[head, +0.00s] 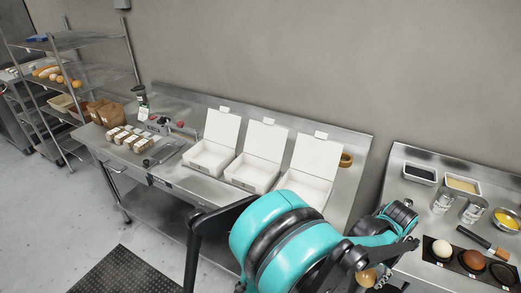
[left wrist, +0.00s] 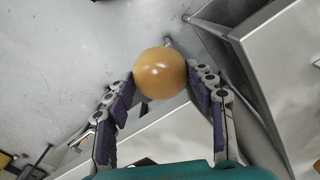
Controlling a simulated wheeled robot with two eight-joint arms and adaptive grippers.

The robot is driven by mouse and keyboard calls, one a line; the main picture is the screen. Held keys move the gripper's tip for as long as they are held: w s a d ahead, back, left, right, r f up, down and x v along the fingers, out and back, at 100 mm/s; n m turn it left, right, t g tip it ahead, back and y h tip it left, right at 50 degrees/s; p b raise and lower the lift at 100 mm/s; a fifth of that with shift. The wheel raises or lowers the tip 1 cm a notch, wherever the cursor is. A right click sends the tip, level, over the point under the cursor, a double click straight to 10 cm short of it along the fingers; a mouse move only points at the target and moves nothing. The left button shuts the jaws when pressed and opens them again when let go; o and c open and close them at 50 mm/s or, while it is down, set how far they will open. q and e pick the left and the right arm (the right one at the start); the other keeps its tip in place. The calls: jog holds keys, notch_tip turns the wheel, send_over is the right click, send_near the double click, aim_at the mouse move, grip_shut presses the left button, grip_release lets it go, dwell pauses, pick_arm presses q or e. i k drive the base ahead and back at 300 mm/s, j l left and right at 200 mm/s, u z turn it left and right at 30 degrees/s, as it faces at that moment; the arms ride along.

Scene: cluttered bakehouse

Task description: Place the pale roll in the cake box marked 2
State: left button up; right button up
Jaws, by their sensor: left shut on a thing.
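A round, smooth, light golden-tan roll (left wrist: 160,73) is between the fingertips of my left gripper (left wrist: 161,84). In the head view the roll (head: 367,278) shows partly below the dark fingers of my left gripper (head: 366,264), which is shut on it. It is held at the right of the steel table, away from the boxes. Three white cake boxes stand open with lids up: left (head: 208,158), middle (head: 250,174), right (head: 306,186). Small tags top the lids, but their numbers are too small to read. My arm hides part of the right box. My right gripper is out of view.
Wrapped goods (head: 125,135) and a scale crowd the table's left end. A gap separates table and counter.

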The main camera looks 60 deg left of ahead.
aim_at(211, 164)
jog(key=k+j, duration=0.15)
jog(key=j, duration=0.25)
jog(key=k+j+u, duration=0.15)
jog(key=j, duration=0.25)
jog(key=k+j, duration=0.2)
jog(key=j, duration=0.2)
jog(key=k+j+u, duration=0.15)
jog(key=j, duration=0.25)
jog(key=k+j, duration=0.15)
jog(key=j, duration=0.3)
jog(key=k+j+u, duration=0.1)
jog(key=j, duration=0.3)
